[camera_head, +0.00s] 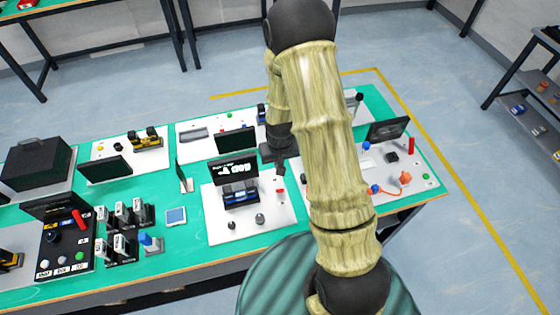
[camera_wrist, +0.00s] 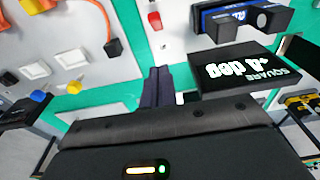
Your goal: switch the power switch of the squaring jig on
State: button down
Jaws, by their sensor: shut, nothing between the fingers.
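The squaring jig is a white plate (camera_head: 270,230) on the green bench, with a black lettered display (camera_head: 233,171) and a blue-and-black fixture (camera_head: 240,196). The display fills the right of the wrist view (camera_wrist: 235,72), its lettering upside down. A small red-and-white part, seemingly the switch, stands at the plate's right (camera_head: 280,193) and at the top of the wrist view (camera_wrist: 154,18). Its on or off position cannot be told. My gripper (camera_head: 281,171) is shut and empty, behind and above the plate; its fingers show together in the wrist view (camera_wrist: 157,82).
Two grey knobs (camera_head: 260,218) stand at the plate's front. A neighbouring plate to the right carries an orange part (camera_head: 404,178), a blue knob (camera_head: 374,188) and a dark screen (camera_head: 388,129). A blue-screened tablet (camera_head: 176,216) lies left of the jig. Green bench shows between the plates.

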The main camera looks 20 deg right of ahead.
jog(key=shift+s+d+r, duration=0.1)
jog(key=shift+s+r, duration=0.1)
jog(key=shift+r, duration=0.35)
jog(key=shift+s+r, duration=0.15)
jog(key=shift+r, duration=0.4)
jog(key=s+r+t, duration=0.1)
jog(key=s+r, duration=1.1)
jog(key=r, duration=0.5)
jog(key=shift+d, duration=0.3)
jog(key=shift+s, duration=0.1)
dwell(1.0)
